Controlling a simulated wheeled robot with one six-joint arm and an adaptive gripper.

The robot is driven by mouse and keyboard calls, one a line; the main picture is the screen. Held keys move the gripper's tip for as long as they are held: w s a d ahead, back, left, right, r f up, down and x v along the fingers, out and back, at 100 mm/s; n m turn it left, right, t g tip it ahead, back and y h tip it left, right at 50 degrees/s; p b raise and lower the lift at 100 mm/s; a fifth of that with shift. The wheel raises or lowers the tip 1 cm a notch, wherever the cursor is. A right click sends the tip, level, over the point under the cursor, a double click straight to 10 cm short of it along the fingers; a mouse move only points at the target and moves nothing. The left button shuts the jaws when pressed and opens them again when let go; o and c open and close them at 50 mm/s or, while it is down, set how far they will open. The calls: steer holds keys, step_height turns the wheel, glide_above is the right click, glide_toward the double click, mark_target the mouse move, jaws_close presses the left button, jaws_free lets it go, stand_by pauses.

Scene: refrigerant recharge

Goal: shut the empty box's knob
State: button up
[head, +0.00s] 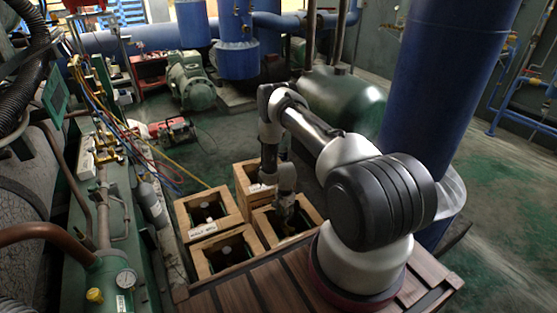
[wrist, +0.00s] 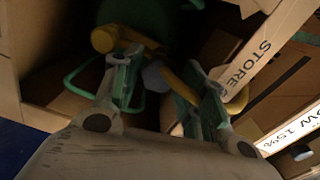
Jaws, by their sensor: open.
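My gripper (head: 287,226) reaches down into the right front wooden box (head: 262,228). In the wrist view my gripper (wrist: 163,68) has its two green-padded fingers apart. A small grey-blue knob (wrist: 155,77) shows between them; whether either finger touches it I cannot tell. Yellow fittings (wrist: 103,40) show on both sides of the fingers, and a green rounded cylinder top (wrist: 140,15) lies beyond, in shadow. A green handle loop (wrist: 78,82) is left of the fingers. The label on this box cannot be read in the head view.
Two other open boxes, one at left (head: 187,213) and one at front left (head: 203,272), hold cylinders with pale tops. Another box (head: 243,178) stands behind. Box walls closely surround my gripper.

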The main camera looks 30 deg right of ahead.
steer(key=n, duration=0.9)
steer(key=shift+n, duration=0.4)
steer(key=n, duration=0.4)
steer(key=shift+n, duration=0.4)
steer(key=n, duration=0.6)
steer(key=shift+n, duration=0.3)
step_height(320, 180, up, 7)
steer(key=shift+r, duration=0.1)
steer(key=w+r, duration=0.2)
steer(key=r, duration=0.9)
steer(key=w+a+r+m+t, duration=0.1)
steer(key=w+r, duration=0.1)
steer(key=r, duration=0.9)
steer(key=shift+w+r, duration=0.15)
steer(key=shift+r, duration=0.15)
